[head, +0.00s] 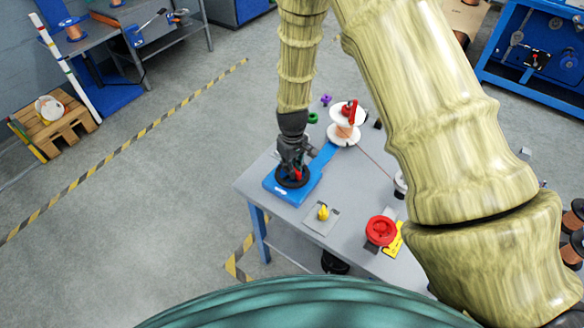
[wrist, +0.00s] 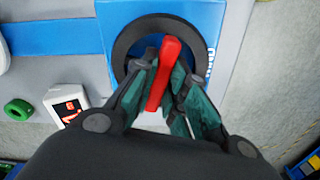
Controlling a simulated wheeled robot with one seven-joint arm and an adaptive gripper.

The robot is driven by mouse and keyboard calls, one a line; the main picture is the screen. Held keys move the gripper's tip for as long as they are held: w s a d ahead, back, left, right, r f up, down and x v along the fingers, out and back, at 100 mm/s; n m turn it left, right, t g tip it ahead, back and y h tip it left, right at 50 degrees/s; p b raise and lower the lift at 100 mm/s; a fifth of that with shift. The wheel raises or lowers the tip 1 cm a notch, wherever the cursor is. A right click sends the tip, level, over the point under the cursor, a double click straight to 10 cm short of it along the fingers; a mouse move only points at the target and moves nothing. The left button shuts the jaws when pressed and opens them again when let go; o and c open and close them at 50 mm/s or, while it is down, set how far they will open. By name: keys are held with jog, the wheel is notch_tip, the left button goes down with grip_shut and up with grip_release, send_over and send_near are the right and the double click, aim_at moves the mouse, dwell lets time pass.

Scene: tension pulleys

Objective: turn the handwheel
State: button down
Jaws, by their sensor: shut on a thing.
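The handwheel is a black round wheel (wrist: 123,45) with a red grip bar (wrist: 165,75) across it. It is mounted on a blue base (head: 314,186) at the left end of the grey table, and its black rim also shows in the head view (head: 280,183). My gripper (wrist: 164,72) is over the wheel, with its teal-padded fingers closed on both sides of the red bar. In the head view my gripper (head: 294,170) comes down from above and hides most of the wheel. The lower part of the wheel is hidden behind the fingers in the wrist view.
A white-flanged spool (head: 343,131) with copper wire stands behind the base. A yellow knob (head: 323,212) and a red wheel (head: 381,231) sit on the grey table (head: 290,214) to the front and right.

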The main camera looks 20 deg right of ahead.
jog(key=m, duration=0.5)
jog(key=shift+m+b, duration=0.3)
jog(key=m, duration=0.5)
jog(key=shift+m, duration=0.4)
jog(key=c, duration=1.4)
grip_release()
jog(key=shift+c, duration=0.2)
jog(key=shift+r, duration=0.1)
notch_tip(320, 180, up, 12)
jog(key=shift+o, duration=0.3)
